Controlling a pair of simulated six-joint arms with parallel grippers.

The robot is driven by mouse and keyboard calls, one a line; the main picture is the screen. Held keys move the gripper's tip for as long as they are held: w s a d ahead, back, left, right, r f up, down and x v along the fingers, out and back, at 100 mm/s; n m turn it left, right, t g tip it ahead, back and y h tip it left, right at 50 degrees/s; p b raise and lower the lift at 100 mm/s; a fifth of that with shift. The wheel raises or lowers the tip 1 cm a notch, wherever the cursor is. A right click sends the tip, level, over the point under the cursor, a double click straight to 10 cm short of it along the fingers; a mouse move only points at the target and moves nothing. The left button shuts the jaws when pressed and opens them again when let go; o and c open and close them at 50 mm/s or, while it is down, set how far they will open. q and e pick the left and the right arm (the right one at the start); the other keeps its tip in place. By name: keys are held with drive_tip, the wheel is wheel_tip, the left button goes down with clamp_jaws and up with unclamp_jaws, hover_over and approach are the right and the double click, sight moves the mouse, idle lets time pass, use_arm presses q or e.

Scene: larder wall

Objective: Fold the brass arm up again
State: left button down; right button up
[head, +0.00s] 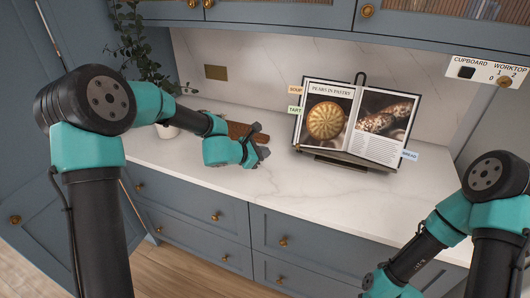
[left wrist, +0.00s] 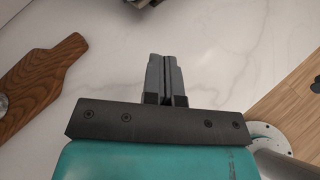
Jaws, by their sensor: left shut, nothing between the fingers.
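I cannot make out a brass arm in either view. A flat brass plate (head: 215,72) is on the marble wall at the back left. An open cookbook (head: 355,120) leans on a dark stand (head: 340,158) on the worktop, with a dark loop (head: 361,78) above its top edge. My left gripper (head: 264,153) is low over the worktop, left of the book and apart from it. Its fingers show shut and empty in the left wrist view (left wrist: 165,75). My right arm comes in at the lower right; its gripper is out of view.
A wooden board (head: 245,131) lies behind my left gripper; it also shows in the left wrist view (left wrist: 40,80). A leafy plant (head: 140,50) stands at the left. A switch panel (head: 487,71) is at the upper right. The worktop (head: 300,185) is clear in front.

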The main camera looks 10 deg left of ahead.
use_arm(q)
drive_tip(key=x, duration=0.7)
drive_tip(key=shift+d+f, duration=0.1)
drive_tip(key=w+d, duration=0.1)
drive_tip(key=w+d+r, duration=0.1)
drive_tip(key=d, duration=0.1)
drive_tip(key=shift+w+d+r, duration=0.1)
drive_tip(key=shift+w+d, duration=0.1)
drive_tip(key=shift+w, duration=0.05)
drive_tip(key=shift+a, duration=0.1)
